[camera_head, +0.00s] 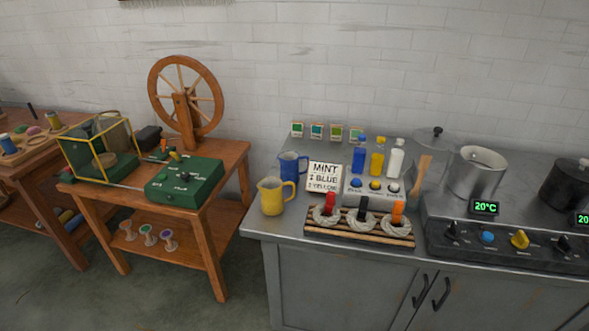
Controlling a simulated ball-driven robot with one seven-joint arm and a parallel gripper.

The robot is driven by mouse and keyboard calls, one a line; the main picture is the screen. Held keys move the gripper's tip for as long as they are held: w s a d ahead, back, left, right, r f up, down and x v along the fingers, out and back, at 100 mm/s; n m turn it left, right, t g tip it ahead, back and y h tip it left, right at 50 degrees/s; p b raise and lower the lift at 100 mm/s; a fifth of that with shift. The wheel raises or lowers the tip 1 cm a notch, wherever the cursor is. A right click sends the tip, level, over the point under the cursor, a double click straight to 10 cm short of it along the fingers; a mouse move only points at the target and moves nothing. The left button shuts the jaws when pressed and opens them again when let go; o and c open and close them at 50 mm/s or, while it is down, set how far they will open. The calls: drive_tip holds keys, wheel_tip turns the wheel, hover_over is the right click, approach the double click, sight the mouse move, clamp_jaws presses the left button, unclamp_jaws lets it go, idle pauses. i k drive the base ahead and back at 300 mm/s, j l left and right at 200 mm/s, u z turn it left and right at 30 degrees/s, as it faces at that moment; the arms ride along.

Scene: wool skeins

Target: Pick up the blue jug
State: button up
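The blue jug (290,166) stands upright on the left part of the grey metal counter, towards its back edge. Its handle points right, towards the sign. A yellow jug (271,197) stands in front of it and a little to the left, near the counter's left front corner. The two jugs are close in the picture; I cannot tell whether they touch. My gripper is not in view.
A recipe sign (325,177) stands right of the blue jug. A wooden rack (358,232) with wool skeins lies at the counter's front. Dye bottles (377,158) stand behind. A steel pot (476,173) is further right. A wooden table (221,174) with a spinning wheel stands left, beyond a gap.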

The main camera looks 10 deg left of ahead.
sight(295, 168)
drive_tip(key=i+l+u, duration=0.15)
drive_tip(key=i+u, duration=0.25)
drive_tip(key=i+l+u, duration=0.3)
drive_tip(key=i+u, duration=0.15)
drive_tip(key=i, duration=0.15)
